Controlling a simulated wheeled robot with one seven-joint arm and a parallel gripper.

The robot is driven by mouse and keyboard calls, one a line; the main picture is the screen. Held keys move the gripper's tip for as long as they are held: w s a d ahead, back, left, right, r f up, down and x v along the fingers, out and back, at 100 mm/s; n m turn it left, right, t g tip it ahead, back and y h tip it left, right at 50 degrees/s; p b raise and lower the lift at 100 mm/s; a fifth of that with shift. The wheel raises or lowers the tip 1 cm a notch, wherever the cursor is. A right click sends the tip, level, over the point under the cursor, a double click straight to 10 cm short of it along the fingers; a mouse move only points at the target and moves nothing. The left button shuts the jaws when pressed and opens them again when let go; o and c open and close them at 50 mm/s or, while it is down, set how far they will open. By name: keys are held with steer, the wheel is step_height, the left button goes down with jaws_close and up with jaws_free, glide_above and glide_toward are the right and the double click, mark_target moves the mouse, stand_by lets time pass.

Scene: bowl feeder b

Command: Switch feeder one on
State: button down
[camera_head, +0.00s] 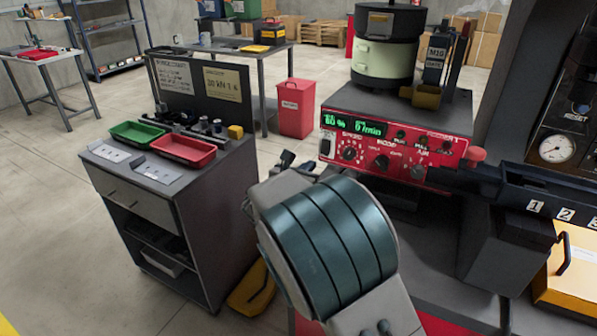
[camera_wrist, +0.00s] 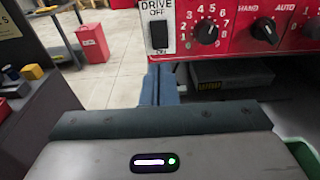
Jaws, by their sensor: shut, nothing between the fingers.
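The red control panel (camera_head: 395,143) with a label that seems to read FEEDER 1 is at centre right in the head view. Its green display (camera_head: 352,126) is lit. In the wrist view, a black rocker switch (camera_wrist: 159,35) sits at the left of the panel, marked DRIVE, with OFF above and ON below. I cannot tell which side is pressed in. My gripper (camera_wrist: 161,72) is shut and empty. Its blue-grey fingers point toward the panel, just below the switch in the picture; contact cannot be told. In the head view my arm largely hides the gripper.
Right of the switch are a numbered knob (camera_wrist: 206,31) and a HAND/AUTO knob (camera_wrist: 265,31). The bowl feeder (camera_head: 385,55) stands above the panel. A dark chute (camera_head: 530,190) juts out at right. A grey cabinet with red (camera_head: 184,150) and green (camera_head: 137,134) trays stands left.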

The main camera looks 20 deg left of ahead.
mark_target(324, 153)
steer(key=w, duration=0.5)
steer(key=w+f, duration=0.1)
steer(key=w, duration=0.1)
steer(key=shift+w+d+p, duration=0.25)
steer(key=shift+d+p, duration=0.05)
steer(key=shift+p, duration=0.1)
